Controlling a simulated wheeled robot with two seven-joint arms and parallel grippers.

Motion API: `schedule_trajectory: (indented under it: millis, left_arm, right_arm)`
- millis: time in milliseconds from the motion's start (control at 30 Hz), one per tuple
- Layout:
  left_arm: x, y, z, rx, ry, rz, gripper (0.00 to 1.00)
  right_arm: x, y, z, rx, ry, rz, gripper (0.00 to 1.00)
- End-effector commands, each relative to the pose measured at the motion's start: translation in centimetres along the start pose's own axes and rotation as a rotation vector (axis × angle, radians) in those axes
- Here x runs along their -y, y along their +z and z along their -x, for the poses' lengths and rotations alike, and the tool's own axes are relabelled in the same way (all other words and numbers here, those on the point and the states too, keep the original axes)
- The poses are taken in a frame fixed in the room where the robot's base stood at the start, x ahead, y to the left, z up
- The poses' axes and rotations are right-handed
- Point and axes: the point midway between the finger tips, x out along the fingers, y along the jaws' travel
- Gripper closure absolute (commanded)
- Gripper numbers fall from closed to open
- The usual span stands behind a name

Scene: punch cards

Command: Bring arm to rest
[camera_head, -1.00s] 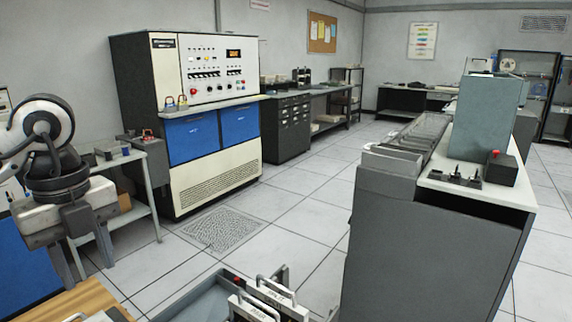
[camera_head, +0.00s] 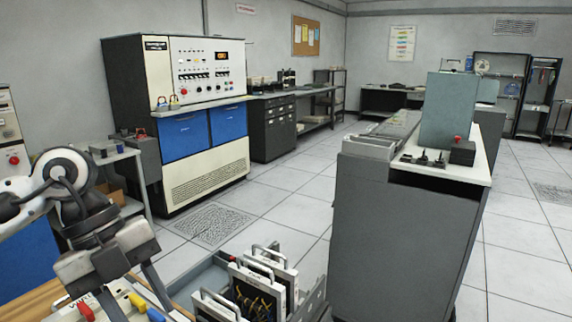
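My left arm comes in from the left, and its gripper (camera_head: 118,300) points down over the wooden tabletop at the lower left. Its two grey fingers are spread apart with a gap between them. A pale panel with red and yellow pieces (camera_head: 110,308) lies below and behind the fingers. I see nothing clearly held between them. My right arm and gripper are not in this view.
A grey tray (camera_head: 212,268) with several handled, wired panels (camera_head: 262,290) stands right of the wooden tabletop (camera_head: 40,298). A tall grey cabinet (camera_head: 400,240) stands at right. The blue-doored console (camera_head: 185,130) is behind. Tiled floor between them is clear.

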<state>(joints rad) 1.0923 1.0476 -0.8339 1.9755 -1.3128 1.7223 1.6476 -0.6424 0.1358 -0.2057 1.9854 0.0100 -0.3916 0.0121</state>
Motion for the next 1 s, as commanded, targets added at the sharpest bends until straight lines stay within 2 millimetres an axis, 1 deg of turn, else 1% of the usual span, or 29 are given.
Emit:
schedule_trajectory:
  millis: [33, 67, 167, 200, 233, 267, 300, 333, 367, 400, 433, 467, 500, 567, 600, 667, 700, 767, 800, 867, 900, 1000]
  left_arm:
    - [0.8, -1.1, -1.8, -0.075, -0.033, -0.048, 0.60]
    - [1.4, -1.9, -2.6, -0.121, -0.059, -0.077, 0.60]
    - [3.4, -5.2, -5.7, -0.314, -0.186, -0.180, 0.60]
    - [4.5, -7.0, -6.8, -0.414, -0.264, -0.219, 0.60]
    - [5.3, -8.4, -7.6, -0.495, -0.336, -0.244, 0.60]
    - [6.2, -9.8, -8.2, -0.576, -0.418, -0.260, 0.60]
    - [7.4, -11.4, -8.6, -0.682, -0.542, -0.266, 0.60]
    - [8.2, -12.3, -8.7, -0.755, -0.642, -0.256, 0.60]
    - [9.1, -13.0, -8.7, -0.819, -0.744, -0.234, 0.60]
    - [10.0, -13.4, -8.5, -0.890, -0.882, -0.186, 0.60]
    - [10.7, -13.3, -8.3, -0.932, -0.984, -0.136, 0.60]
    - [11.3, -12.9, -8.3, -0.962, -1.085, -0.073, 0.60]
    - [11.8, -11.9, -8.3, -0.987, -1.213, 0.029, 0.60]
    - [12.2, -9.6, -9.0, -0.986, -1.384, 0.215, 0.60]
    - [12.1, -7.6, -9.9, -0.962, -1.478, 0.358, 0.60]
    - [11.2, -4.2, -12.3, -0.891, -1.582, 0.596, 0.60]
    - [10.1, -2.1, -14.4, -0.829, -1.619, 0.760, 0.60]
    - [8.2, 0.4, -17.6, -0.729, -1.632, 0.973, 0.60]
    - [6.7, 1.6, -19.9, -0.663, -1.617, 1.102, 0.60]
    - [4.2, 3.0, -23.5, -0.566, -1.570, 1.279, 0.60]
    - [2.6, 3.5, -25.7, -0.509, -1.526, 1.382, 0.60]
    - [-1.2, 3.7, -30.4, -0.391, -1.404, 1.578, 0.60]
  right_arm:
    - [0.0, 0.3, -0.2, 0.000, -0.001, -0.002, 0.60]
    - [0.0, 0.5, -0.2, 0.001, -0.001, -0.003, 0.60]
    - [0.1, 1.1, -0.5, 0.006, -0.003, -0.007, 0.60]
    - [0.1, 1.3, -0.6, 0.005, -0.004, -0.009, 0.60]
    - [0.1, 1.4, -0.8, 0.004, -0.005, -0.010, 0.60]
    - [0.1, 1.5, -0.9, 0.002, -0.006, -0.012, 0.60]
    - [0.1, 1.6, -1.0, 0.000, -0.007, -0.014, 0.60]
    - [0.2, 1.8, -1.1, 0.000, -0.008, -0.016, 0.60]
    - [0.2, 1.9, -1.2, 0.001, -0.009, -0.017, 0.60]
    - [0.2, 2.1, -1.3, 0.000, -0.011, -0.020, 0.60]
    - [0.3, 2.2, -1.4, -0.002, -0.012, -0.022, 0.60]
    - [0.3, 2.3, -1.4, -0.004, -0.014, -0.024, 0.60]
    - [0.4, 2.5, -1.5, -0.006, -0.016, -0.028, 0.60]
    - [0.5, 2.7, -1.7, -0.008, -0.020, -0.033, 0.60]
    - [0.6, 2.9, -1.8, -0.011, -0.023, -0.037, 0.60]
    - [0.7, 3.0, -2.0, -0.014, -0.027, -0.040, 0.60]
    - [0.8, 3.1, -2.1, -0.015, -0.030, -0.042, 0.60]
    - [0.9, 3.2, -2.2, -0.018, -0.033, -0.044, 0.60]
    - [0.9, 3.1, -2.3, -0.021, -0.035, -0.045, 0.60]
    - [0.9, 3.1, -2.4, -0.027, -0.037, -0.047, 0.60]
    - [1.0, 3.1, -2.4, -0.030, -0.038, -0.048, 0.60]
    - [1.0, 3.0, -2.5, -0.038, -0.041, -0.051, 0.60]
